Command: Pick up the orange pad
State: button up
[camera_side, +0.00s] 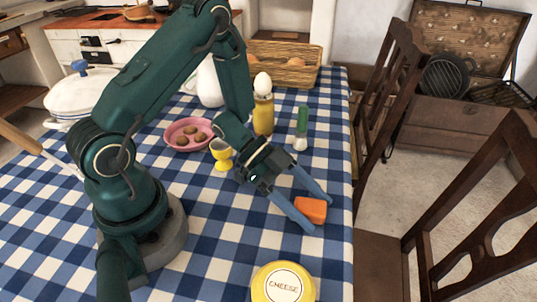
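The orange pad (311,209) is a small block near the right edge of the blue and white checked tablecloth. My gripper (320,214) is open, with its two blue-grey fingers apart. One finger passes behind the pad and the other ends at its left front side, so the pad sits between or just at the fingertips. I cannot tell whether either finger touches it, or how high the fingertips are above the cloth.
A yellow egg cup (222,154), a pink bowl (188,134), a green-and-white bottle (301,128) and a yellow bottle (263,115) stand behind. A wooden chair (472,220) is at the right.

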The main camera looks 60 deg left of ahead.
grip_shut()
